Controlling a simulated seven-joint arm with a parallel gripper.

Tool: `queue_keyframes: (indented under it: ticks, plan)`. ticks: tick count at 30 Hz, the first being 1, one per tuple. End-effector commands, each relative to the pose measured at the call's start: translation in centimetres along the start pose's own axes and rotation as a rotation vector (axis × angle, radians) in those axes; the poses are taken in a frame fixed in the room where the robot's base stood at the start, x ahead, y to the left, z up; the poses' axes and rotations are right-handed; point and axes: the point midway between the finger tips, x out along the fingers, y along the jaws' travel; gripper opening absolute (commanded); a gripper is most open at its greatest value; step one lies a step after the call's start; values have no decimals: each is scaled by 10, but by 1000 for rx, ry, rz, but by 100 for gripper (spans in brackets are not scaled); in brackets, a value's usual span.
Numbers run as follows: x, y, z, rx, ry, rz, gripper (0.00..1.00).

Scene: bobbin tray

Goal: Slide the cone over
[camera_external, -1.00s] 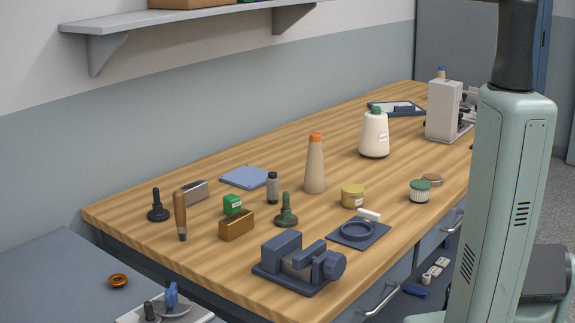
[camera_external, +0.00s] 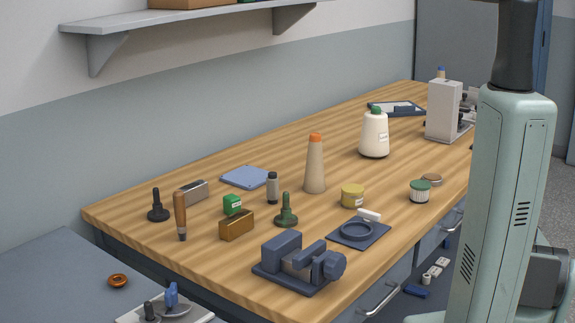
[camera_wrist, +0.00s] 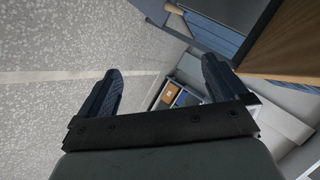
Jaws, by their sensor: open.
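A tall tan cone with an orange top (camera_external: 315,168) stands upright near the middle of the wooden table. A wider white cone-shaped bobbin with a green tip (camera_external: 374,136) stands upright behind it and to the right. My gripper (camera_wrist: 160,88) shows only in the wrist view. Its two dark ridged fingers are wide apart with nothing between them. It points at the speckled floor, away from both cones, and neither cone is in that view. In the external view my gripper is out of sight.
A dark vise-like block (camera_external: 299,265) and a dark ring plate (camera_external: 359,235) sit near the front edge. A blue-grey flat pad (camera_external: 244,177) lies left.

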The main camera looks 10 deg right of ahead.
Motion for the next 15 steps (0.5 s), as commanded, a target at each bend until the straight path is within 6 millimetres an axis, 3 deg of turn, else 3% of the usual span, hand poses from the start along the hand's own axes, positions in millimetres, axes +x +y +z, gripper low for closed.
queue_keyframes:
  ticks: [1,9,15]
  plan:
    - [3,-13,-24,35,40,-30,100]
    - [-7,-74,-136,235,223,-206,100]
    - [-27,-123,-199,400,315,-350,100]
